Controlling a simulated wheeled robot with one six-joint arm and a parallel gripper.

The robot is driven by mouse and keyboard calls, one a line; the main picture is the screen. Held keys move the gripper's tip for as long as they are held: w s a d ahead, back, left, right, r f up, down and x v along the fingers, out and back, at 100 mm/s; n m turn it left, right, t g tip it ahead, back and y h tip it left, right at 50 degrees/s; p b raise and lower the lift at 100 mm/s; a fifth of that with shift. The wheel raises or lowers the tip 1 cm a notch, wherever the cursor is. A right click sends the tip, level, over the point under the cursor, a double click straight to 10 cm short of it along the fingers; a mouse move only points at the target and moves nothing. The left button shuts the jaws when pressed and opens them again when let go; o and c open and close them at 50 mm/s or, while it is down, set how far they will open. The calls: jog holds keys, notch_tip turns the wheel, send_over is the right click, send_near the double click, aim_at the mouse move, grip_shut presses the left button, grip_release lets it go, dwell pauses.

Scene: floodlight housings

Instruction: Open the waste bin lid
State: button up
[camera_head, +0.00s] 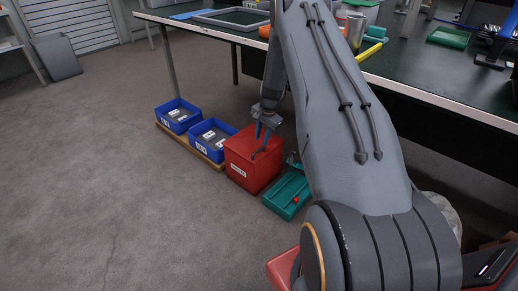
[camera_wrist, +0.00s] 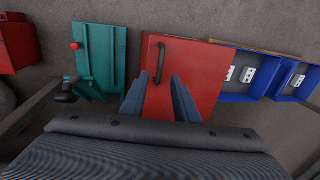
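The red waste bin (camera_head: 252,168) stands on the floor below the workbench, with a white label on its front. Its flat lid (camera_wrist: 200,62) looks shut, and a dark bar handle (camera_wrist: 160,62) is on it in the wrist view. My gripper (camera_head: 262,136) is over the bin, pointing down. The handle lies just beyond the fingertips, roughly in line with the gap. I cannot tell how high the fingertips are above the lid.
Two blue bins (camera_head: 178,115) with grey parts stand left of the red bin on a wooden board (camera_head: 189,146). A teal tray (camera_head: 287,193) with a red knob lies close on its right. The workbench (camera_head: 430,95) stands behind. Open floor (camera_head: 110,180) lies to the left.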

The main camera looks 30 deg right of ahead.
jog(key=b, duration=0.1)
send_over(260, 156)
notch_tip(260, 156, down, 6)
jog(key=shift+w+r, duration=0.15)
jog(key=shift+c, duration=0.3)
grip_shut()
